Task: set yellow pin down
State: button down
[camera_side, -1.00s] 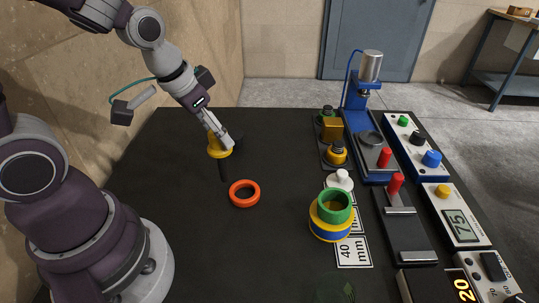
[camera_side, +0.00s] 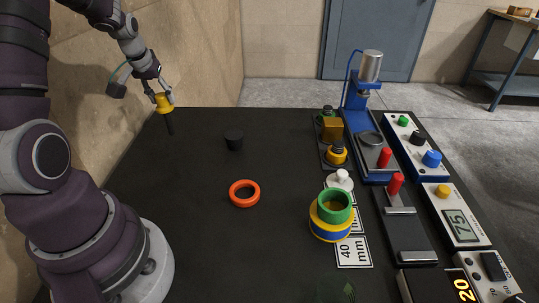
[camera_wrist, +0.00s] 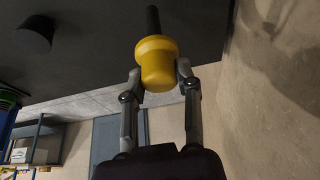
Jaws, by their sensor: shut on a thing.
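The yellow pin (camera_side: 162,103) has a yellow flanged head and a black shaft pointing down. My gripper (camera_side: 163,98) is shut on its yellow head, near the far left edge of the black table. In the wrist view the yellow head of the pin (camera_wrist: 158,65) sits between the two fingers of my gripper (camera_wrist: 158,75), with the black shaft reaching beyond it. In the side view the shaft's tip is near the table's edge; I cannot tell whether it touches the surface.
A black cylinder (camera_side: 234,140) stands right of the pin; it also shows in the wrist view (camera_wrist: 34,35). An orange ring (camera_side: 244,193) lies nearer. Stacked coloured rings (camera_side: 332,215), a blue press (camera_side: 362,120) and control boxes stand right. The wall is close on the left.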

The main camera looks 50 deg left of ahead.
jog(key=shift+f, duration=0.85)
jog(key=c, duration=0.8)
grip_release()
jog(key=shift+f, duration=0.1)
jog(key=v, duration=1.2)
jog(key=s+d+m+h, duration=0.1)
jog(key=d+m, duration=0.2)
jog(key=d, duration=0.4)
jog(key=s+d+r+m+t+h, duration=0.1)
jog(key=d+m, duration=0.2)
jog(key=d, duration=0.5)
jog(key=s+d+m+t+h, duration=0.1)
jog(key=d+m, duration=0.2)
jog(key=d, duration=0.5)
jog(key=shift+s+r, duration=0.15)
jog(key=shift+s, duration=0.15)
